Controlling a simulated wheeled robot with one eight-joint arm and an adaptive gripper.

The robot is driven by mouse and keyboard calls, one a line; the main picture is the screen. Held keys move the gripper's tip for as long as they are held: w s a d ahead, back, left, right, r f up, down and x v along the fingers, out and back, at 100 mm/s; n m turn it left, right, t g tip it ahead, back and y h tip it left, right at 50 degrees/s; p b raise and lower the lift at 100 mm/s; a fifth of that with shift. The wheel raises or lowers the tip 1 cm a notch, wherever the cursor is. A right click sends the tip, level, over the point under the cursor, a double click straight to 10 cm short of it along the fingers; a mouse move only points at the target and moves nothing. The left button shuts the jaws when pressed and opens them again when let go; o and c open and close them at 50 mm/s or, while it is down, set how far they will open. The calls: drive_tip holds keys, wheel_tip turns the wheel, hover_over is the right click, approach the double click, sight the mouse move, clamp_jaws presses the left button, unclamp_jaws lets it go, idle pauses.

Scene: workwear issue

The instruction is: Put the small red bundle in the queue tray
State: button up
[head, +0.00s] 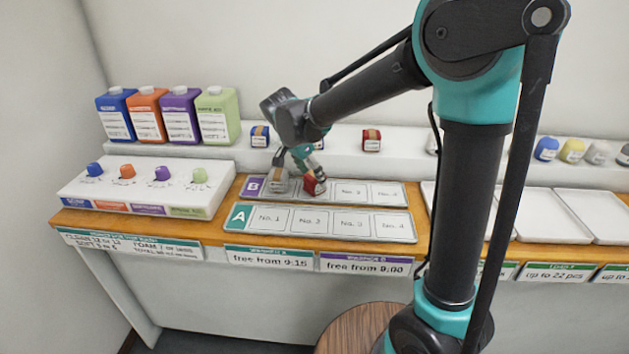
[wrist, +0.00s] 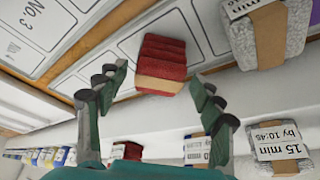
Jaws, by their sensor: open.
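A red bundle (head: 315,186) with a tan band sits on the tray marked B (head: 391,193), near its second slot. In the wrist view the same bundle (wrist: 162,58) lies beyond and between my fingertips, with its banded side facing me. My gripper (head: 299,170) is open just above it; in the wrist view my gripper (wrist: 160,80) has a finger on each side, with no clear contact. Another red bundle (head: 372,141) rests on the raised back shelf. The tray marked A (head: 345,224) is in front of tray B and looks empty.
A grey bundle (head: 278,183) sits left of the red one on tray B. A blue bundle (head: 260,136) is on the shelf behind. Several coloured jugs (head: 179,117) stand at the left. Empty white trays (head: 543,214) lie to the right, partly behind my arm.

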drive_tip(key=v, duration=0.8)
drive_tip(key=shift+a+r, duration=0.15)
drive_tip(key=shift+r, duration=0.15)
